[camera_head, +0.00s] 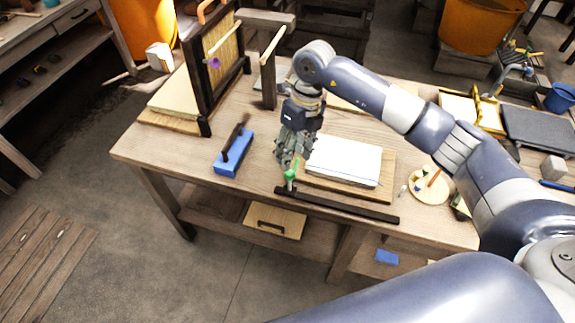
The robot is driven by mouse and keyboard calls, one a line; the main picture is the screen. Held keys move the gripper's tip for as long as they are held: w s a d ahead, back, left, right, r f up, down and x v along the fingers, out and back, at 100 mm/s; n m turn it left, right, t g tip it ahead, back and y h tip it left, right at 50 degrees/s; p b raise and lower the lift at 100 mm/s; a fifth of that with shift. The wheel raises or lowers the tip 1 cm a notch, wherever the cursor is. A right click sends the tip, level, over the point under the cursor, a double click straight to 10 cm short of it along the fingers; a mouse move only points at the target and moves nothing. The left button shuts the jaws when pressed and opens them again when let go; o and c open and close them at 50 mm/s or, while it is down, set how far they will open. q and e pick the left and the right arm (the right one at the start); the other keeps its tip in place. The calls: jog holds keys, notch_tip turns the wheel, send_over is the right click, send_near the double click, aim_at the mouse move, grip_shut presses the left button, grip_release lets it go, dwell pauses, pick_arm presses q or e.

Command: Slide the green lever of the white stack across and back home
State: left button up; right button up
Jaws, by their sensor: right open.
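The white stack (343,160) lies flat on a wooden board on the table, right of the middle of the view. The green lever (291,173) stands at the left end of a dark rail (340,206) along the table's front edge, in front of the stack's left corner. My right gripper (287,163) points down with its fingers open, right at the lever's top. I cannot tell whether the fingers touch the lever, as they partly cover it. My left gripper is not in view.
A blue block with a dark handle (231,155) lies left of my gripper. A dark upright frame (203,85) stands behind it. A round wooden disc with small pegs (429,187) lies to the right. The tabletop (180,165) left of the blue block is clear.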

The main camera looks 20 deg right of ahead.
aim_at(291, 171)
jog(key=f, duration=0.3)
jog(key=f+p, duration=0.1)
jog(key=f, duration=0.1)
jog(key=shift+s+a+f, duration=0.2)
jog(key=shift+a+f, duration=0.05)
jog(key=shift+a, duration=0.15)
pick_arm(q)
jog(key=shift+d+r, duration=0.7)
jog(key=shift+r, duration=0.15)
pick_arm(e)
jog(key=shift+a+f, duration=0.1)
jog(key=shift+f, duration=0.45)
jog(key=c, duration=0.9)
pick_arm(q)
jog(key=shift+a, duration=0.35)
pick_arm(e)
grip_shut()
